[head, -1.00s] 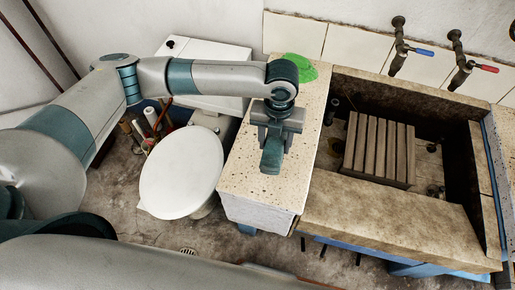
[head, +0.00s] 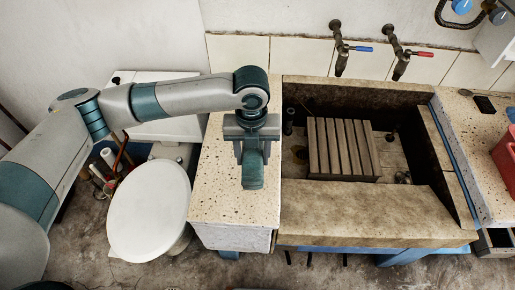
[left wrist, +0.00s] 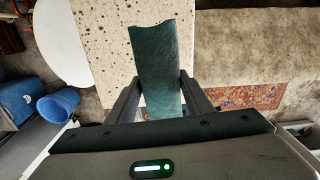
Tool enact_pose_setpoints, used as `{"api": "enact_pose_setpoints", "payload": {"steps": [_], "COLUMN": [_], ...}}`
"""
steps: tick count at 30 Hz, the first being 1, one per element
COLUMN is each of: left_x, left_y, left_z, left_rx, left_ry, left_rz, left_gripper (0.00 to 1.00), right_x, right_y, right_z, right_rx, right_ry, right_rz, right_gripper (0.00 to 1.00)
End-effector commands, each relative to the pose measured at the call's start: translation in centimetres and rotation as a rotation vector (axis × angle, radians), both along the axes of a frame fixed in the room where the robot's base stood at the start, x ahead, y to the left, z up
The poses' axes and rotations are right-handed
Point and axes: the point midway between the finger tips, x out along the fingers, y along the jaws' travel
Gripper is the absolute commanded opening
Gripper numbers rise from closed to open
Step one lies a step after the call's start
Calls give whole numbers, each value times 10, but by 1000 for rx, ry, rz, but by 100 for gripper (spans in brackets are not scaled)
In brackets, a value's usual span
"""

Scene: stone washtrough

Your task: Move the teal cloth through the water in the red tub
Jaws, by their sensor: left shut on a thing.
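My left gripper (head: 252,152) is above the speckled counter left of the stone trough in the head view. It is shut on the teal cloth (head: 253,172), which hangs down from the fingers. In the left wrist view the cloth (left wrist: 158,65) reaches out between the two fingers (left wrist: 160,90) over the counter. The red tub (head: 505,155) shows only in part at the right edge of the head view, on the right-hand counter. Its inside and any water are hidden. My right gripper is not in view.
The stone trough (head: 360,215) holds a slatted wooden rack (head: 342,148). Taps with a blue handle (head: 361,49) and a red handle (head: 424,54) stick out above it. A dark flat object (head: 484,104) lies on the right counter. A toilet (head: 149,210) stands at left.

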Motion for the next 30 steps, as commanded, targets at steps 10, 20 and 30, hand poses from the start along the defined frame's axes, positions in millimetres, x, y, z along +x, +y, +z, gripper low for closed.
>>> {"api": "enact_pose_setpoints", "payload": {"steps": [10, 20, 30], "left_x": [-5, -19, -38], "left_y": [15, 48, 85], "left_z": [-9, -27, -45], "left_rx": [-3, -7, -6], "left_ry": [4, 12, 17], "left_rz": [232, 806, 1451], "left_gripper": [24, 24, 24], "right_x": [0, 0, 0], "right_y": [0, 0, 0], "right_z": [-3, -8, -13], "right_rx": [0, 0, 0], "right_ry": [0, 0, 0], "right_rz": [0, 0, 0], "right_gripper": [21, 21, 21]}}
